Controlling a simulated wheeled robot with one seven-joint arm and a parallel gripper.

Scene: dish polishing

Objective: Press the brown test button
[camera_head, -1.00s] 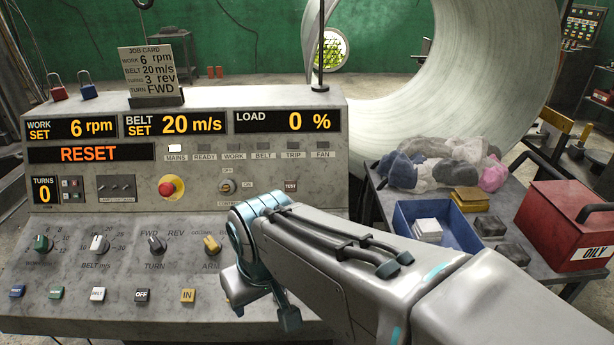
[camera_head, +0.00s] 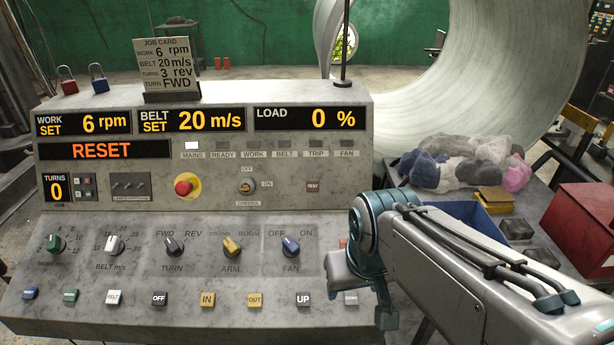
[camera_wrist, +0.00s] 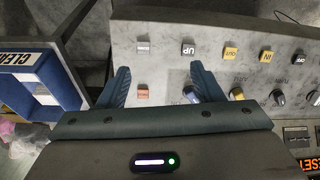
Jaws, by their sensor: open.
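The brown test button (camera_head: 313,187), a small dark square marked TEST, sits on the upright face of the grey console (camera_head: 215,215), right of the control knob. It is uncovered in the head view. My gripper (camera_wrist: 160,80) is open and empty in the wrist view, its two teal fingers apart over the lower right part of the console. In the head view my arm's end is right of and below the test button, and the fingertips are hard to make out. I cannot find the test button in the wrist view.
A reddish-brown button (camera_wrist: 143,95) shows between my fingers, beside the blue fan knob (camera_head: 291,246). The UP button (camera_head: 303,299) and OUT button (camera_head: 255,300) are near. A red emergency stop (camera_head: 185,187) is left. A side table with rags (camera_head: 470,163) and a red box (camera_head: 585,220) stands right.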

